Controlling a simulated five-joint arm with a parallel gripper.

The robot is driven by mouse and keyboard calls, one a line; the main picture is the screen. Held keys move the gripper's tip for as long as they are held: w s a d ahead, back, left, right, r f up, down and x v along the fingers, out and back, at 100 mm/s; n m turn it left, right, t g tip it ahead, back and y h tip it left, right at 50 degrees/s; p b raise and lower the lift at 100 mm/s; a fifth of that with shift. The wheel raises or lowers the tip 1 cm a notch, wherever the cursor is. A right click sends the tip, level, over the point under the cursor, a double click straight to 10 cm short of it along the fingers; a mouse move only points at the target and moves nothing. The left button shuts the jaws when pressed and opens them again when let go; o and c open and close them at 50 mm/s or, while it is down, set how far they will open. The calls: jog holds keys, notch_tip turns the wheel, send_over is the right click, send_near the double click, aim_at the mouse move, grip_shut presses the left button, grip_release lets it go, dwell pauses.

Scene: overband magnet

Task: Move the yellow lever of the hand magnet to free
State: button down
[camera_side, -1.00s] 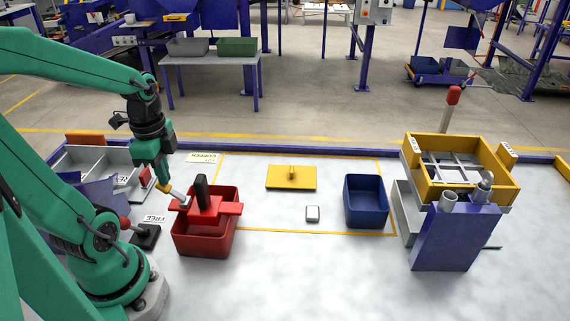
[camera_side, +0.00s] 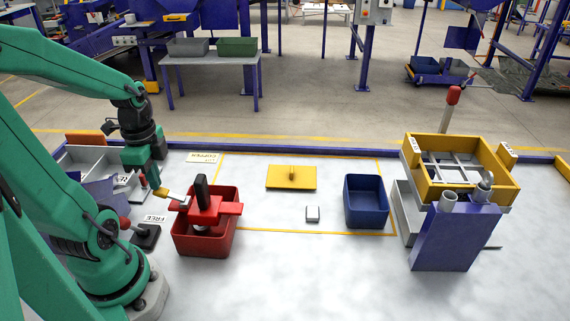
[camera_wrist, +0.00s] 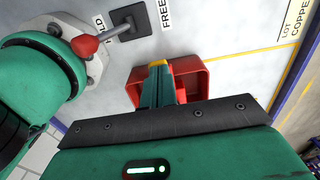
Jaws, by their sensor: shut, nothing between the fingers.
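The hand magnet (camera_side: 207,208) is a red plate with a black upright handle, on top of the red bin (camera_side: 190,246).
A red-knobbed lever (camera_side: 126,223) on a dark base stands left of the bin, by a FREE label (camera_side: 155,218). A yellow plate (camera_side: 291,178), a small grey block (camera_side: 312,214) and a blue bin (camera_side: 366,200) lie right. Floor between is clear.

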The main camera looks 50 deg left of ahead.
aim_at(168, 191)
jog(key=shift+w+d+r, duration=0.35)
jog(key=shift+w+d, duration=0.15)
jog(key=shift+r, duration=0.15)
dwell(0.3)
jog(key=shift+w+d+r, duration=0.2)
jog(key=shift+r, duration=0.45)
jog(key=shift+w+d+r, duration=0.2)
jog(key=shift+r, duration=0.4)
notch_tip(168, 191, up, 10)
jog(key=s+a, duration=0.2)
jog(key=shift+s+a, duration=0.35)
jog(key=shift+s, duration=0.05)
jog(key=shift+w, duration=0.1)
